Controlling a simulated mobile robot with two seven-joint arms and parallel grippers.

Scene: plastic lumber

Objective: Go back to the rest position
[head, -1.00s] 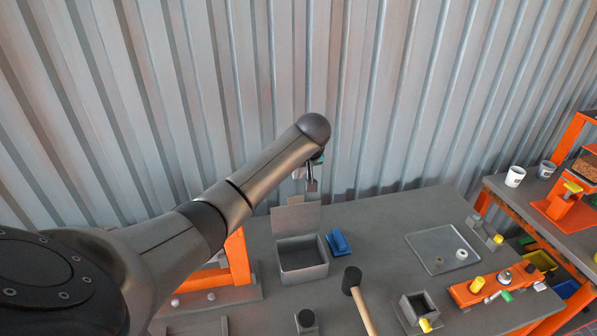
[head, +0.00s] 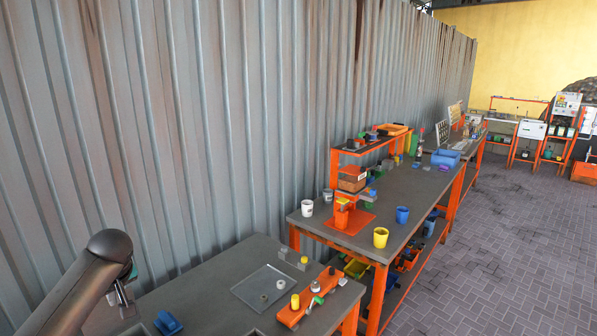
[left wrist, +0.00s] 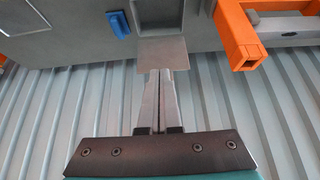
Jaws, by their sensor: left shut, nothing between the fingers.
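My left gripper (head: 125,304) is at the lower left of the head view, at the end of my left arm, above the near table. In the left wrist view its two fingers (left wrist: 160,78) are closed together with nothing between them. My right gripper is not in view.
The near table (head: 215,268) holds a blue block (head: 168,322), a clear tray (head: 263,288) and an orange fixture (head: 306,307). A second table (head: 400,200) with cups stands beyond. A corrugated wall (head: 230,120) runs behind. Brick floor (head: 500,240) is open at right.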

